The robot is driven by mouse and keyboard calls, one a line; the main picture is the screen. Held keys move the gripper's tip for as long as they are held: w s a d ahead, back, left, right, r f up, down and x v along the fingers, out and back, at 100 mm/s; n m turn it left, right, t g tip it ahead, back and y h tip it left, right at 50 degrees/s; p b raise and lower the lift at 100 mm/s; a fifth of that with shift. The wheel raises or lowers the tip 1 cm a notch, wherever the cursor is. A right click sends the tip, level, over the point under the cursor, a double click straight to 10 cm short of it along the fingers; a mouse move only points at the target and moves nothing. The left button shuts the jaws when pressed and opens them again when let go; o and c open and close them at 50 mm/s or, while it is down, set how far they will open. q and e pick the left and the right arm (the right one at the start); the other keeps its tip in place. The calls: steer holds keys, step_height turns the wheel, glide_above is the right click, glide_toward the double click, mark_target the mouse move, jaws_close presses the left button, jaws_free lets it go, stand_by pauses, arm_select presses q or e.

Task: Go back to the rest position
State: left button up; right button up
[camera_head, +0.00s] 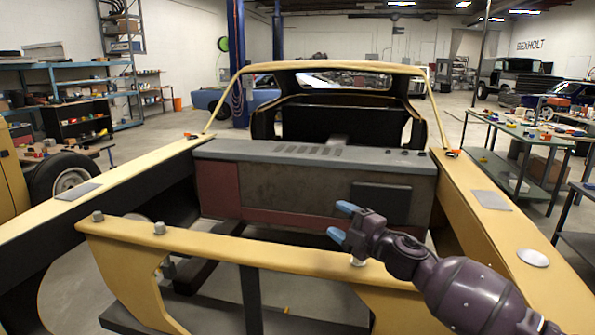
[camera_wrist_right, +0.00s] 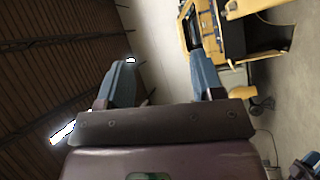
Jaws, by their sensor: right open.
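My right gripper (camera_head: 342,221) reaches in from the lower right in the head view, above the front crossbar of a yellow car shell (camera_head: 250,250). Its two blue fingertips are apart, with nothing between them. The right wrist view also shows the spread fingers (camera_wrist_right: 160,62) with an empty gap. The wrist looks tilted, with the roof on the left side of that view and a yellow shell part (camera_wrist_right: 235,30) at the upper right.
A grey-topped dash panel (camera_head: 315,155) spans the shell behind the gripper. Bolts (camera_head: 160,228) stand on the crossbar. A green table (camera_head: 520,135) stands right, shelves (camera_head: 80,85) left.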

steer(key=s+d+f+m+h, duration=0.4)
steer(key=s+d+f+m, duration=0.2)
steer(key=s+f, duration=0.5)
steer(key=s+d+f+m+g+h, duration=0.1)
steer(key=s+d+f+m+h, duration=0.4)
steer(key=s+f+m, duration=0.4)
steer(key=s+d+f+m+g+h, duration=0.1)
steer(key=s+d+f+m+h, duration=0.4)
steer(key=s+f, duration=0.8)
steer(key=s+d+m, duration=0.1)
steer(key=s+m, duration=0.2)
steer(key=s, duration=0.2)
steer(key=shift+s+d+f, duration=0.25)
steer(key=shift+d+f, duration=0.1)
steer(key=shift+f, duration=0.05)
